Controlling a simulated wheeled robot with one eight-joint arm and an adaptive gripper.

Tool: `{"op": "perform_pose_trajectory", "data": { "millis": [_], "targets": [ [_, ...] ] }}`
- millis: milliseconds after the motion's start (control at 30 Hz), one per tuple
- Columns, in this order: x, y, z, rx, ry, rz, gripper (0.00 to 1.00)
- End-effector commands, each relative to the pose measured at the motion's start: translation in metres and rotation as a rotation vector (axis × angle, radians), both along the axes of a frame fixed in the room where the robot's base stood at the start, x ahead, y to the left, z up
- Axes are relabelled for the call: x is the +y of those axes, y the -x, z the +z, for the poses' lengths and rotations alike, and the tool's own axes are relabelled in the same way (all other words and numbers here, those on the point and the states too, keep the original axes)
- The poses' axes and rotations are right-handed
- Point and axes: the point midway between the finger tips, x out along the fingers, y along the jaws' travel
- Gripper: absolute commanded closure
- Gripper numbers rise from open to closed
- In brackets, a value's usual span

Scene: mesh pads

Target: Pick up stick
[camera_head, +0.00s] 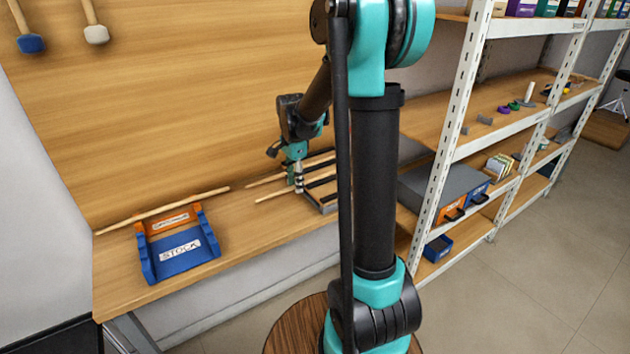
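A long pale wooden stick (165,209) lies at a slant on the wooden bench at the left, behind the blue and orange bin. Another stick (262,181) lies near the wall, left of my gripper. A third stick (270,196) lies closer to the bench front, with its right part reaching under my gripper. My gripper (298,188) points down at a dark slotted rack (328,208) holding or beside these sticks. The fingers are small and partly merge with the rack, so whether they are open, shut or touching a stick is unclear.
A blue bin (180,265) marked STOCK, with an orange part (170,220), stands on the bench at the left. The bench (240,225) is clear between bin and rack. A metal shelf unit (462,110) stands at the right. Two mallets (95,33) hang on the wall.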

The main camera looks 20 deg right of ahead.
Motion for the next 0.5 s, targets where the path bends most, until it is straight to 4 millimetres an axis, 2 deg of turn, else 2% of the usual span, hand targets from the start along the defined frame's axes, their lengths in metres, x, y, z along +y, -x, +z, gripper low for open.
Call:
{"op": "perform_pose_trajectory", "data": {
  "millis": [33, 267, 500],
  "targets": [
    [0.0000, 0.0001, 0.0001, 0.000, 0.000, 0.000, 0.72],
    [0.0000, 0.0001, 0.0002, 0.000, 0.000, 0.000, 1.00],
    [0.0000, 0.0001, 0.0003, 0.000, 0.000, 0.000, 1.00]
  ]
}}
